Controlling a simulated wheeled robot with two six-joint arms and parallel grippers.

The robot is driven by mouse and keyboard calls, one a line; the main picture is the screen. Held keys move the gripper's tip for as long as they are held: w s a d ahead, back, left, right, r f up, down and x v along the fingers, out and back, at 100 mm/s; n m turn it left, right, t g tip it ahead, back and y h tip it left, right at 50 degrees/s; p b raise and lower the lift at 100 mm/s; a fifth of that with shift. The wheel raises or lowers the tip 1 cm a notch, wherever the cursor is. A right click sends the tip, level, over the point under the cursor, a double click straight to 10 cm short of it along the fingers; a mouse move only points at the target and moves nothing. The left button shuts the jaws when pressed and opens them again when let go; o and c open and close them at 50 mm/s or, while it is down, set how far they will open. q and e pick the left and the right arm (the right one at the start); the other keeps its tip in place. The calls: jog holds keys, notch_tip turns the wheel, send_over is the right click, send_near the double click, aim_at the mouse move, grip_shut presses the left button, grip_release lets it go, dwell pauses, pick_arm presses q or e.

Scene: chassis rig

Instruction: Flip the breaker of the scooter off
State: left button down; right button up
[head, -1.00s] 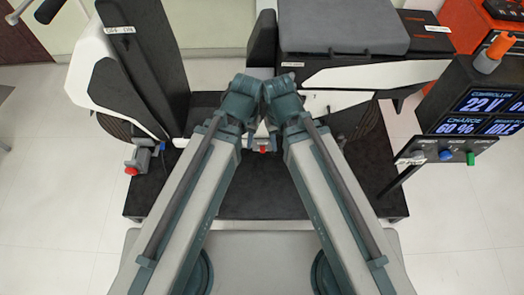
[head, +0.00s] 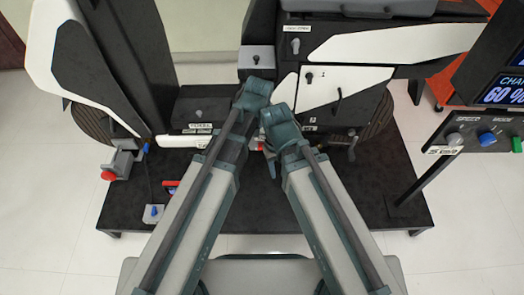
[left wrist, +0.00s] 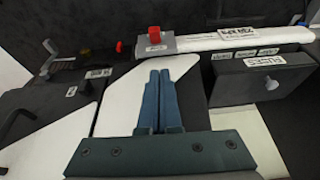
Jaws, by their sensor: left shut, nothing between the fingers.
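The scooter (head: 345,85) has white side panels and dark bodywork. In the left wrist view, a red switch block (left wrist: 154,32) stands on a small grey labelled base at the end of a white bar. I take it for the breaker, but its label is too small to read. My left gripper (left wrist: 160,72) is shut and empty, over a white panel and apart from the red block. In the head view, my arms largely hide that area.
A fuse box (left wrist: 262,82) with a knob is beside the white bar. A red button (head: 108,175) and a blue joystick box (head: 153,213) are on the left. A display (head: 504,92) and a control panel (head: 485,137) stand at the right.

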pick_arm(q)
jog(key=shift+w+d+f+b, duration=0.4)
jog(key=shift+w+f, duration=0.2)
jog(key=shift+f, duration=0.15)
pick_arm(e)
jog(key=shift+d+f, duration=0.1)
jog(key=shift+f, duration=0.7)
pick_arm(q)
jog(key=b, duration=1)
send_over(261, 147)
jog(key=w, duration=0.2)
jog(key=f, duration=0.9)
jog(key=shift+s+f, duration=0.2)
jog(key=shift+f, duration=0.15)
jog(key=f+b, duration=0.1)
jog(key=s+f+b, duration=0.1)
jog(key=f+b, duration=0.1)
jog(key=shift+s+f, duration=0.2)
jog(key=shift+s, duration=0.15)
pick_arm(e)
notch_tip(261, 147, down, 13)
pick_arm(q)
jog(key=shift+w, duration=0.1)
pick_arm(e)
jog(key=shift+f, duration=0.1)
